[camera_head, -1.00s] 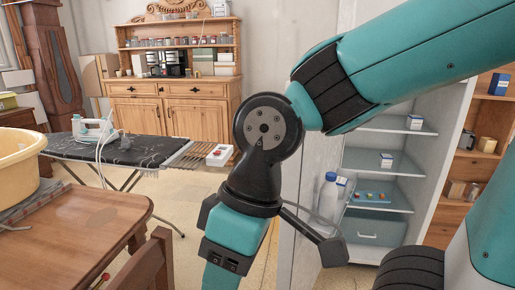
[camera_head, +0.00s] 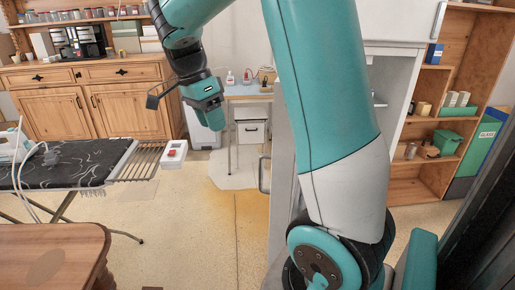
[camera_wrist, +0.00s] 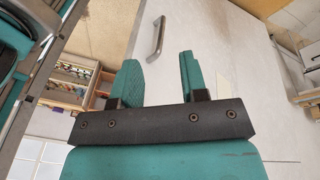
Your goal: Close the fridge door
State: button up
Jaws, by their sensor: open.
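The white fridge (camera_head: 402,22) stands right of centre in the head view, largely behind my arm. Its lower door stands open and shows nearly edge-on, with a grey handle (camera_head: 263,175) on its left side. A narrow strip of the interior shows right of my arm. My gripper (camera_head: 209,110) is left of the door, apart from it in the picture; its fingertips are hard to make out there. In the wrist view my gripper (camera_wrist: 160,75) is open and empty, with a pale door-like panel and a metal handle (camera_wrist: 158,38) beyond the fingers.
An ironing board (camera_head: 85,165) and a wooden table (camera_head: 50,255) stand at left, a wooden dresser (camera_head: 90,105) behind them. A small table (camera_head: 245,92) stands at the back. Open shelves (camera_head: 430,130) are at right. The floor (camera_head: 200,225) left of the door is clear.

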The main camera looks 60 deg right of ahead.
aim_at(260, 160)
jog(key=d+r+m+g+y+p, duration=0.1)
jog(key=d+r+m+g, duration=0.1)
jog(key=d+m, duration=0.85)
jog(key=s+f, duration=0.2)
jog(key=f, duration=0.3)
jog(key=s+f+m+b, duration=0.1)
jog(key=s+f, duration=0.1)
jog(key=f, duration=0.3)
jog(key=s+a+f+m, duration=0.1)
jog(key=s+f, duration=0.2)
jog(key=f, duration=0.2)
jog(key=shift+a+f+b, duration=0.1)
jog(key=shift+f+b, duration=0.2)
jog(key=shift+b, duration=0.1)
grip_shut()
